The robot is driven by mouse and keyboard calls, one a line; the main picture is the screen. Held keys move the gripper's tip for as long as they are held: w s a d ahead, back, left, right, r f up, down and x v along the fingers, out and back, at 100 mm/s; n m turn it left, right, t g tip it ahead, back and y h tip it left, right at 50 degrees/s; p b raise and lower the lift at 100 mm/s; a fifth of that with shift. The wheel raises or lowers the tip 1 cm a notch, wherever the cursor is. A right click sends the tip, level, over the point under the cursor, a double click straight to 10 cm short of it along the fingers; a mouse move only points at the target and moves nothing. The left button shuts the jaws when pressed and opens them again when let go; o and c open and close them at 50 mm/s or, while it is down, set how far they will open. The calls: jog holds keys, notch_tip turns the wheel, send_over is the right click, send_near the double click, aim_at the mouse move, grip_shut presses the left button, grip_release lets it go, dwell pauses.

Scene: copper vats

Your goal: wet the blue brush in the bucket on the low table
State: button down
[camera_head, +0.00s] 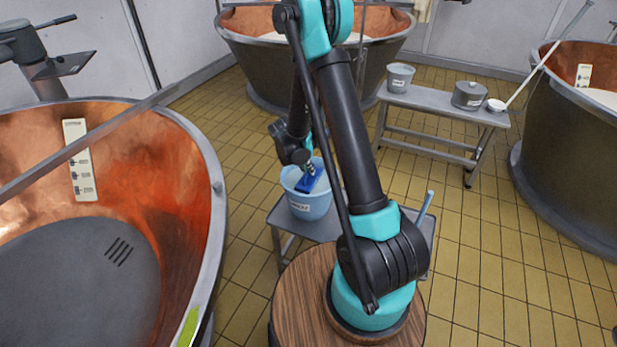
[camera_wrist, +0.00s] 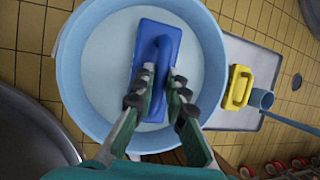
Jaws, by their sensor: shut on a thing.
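My gripper (camera_wrist: 160,95) is shut on the handle of the blue brush (camera_wrist: 157,48). In the wrist view the brush is seen over the inside of the light blue bucket (camera_wrist: 72,80), within its rim. In the head view the blue brush (camera_head: 309,181) shows at the bucket's mouth, below my gripper (camera_head: 304,166). The bucket (camera_head: 307,206) stands on the low grey table (camera_head: 283,222). Pale liquid or a pale bottom (camera_wrist: 105,60) shows around the brush; I cannot tell whether the brush touches it.
A yellow brush (camera_wrist: 238,87) and a blue long-handled tool (camera_wrist: 262,99) lie beside the bucket on the table. A copper vat (camera_head: 180,200) stands close on the left. A bench (camera_head: 435,101) with a grey bucket (camera_head: 400,77) and a lidded pot (camera_head: 468,95) stands behind.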

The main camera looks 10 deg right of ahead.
notch_tip(320, 180, up, 11)
dwell(0.5)
jog(key=shift+r, duration=0.1)
dwell(1.1)
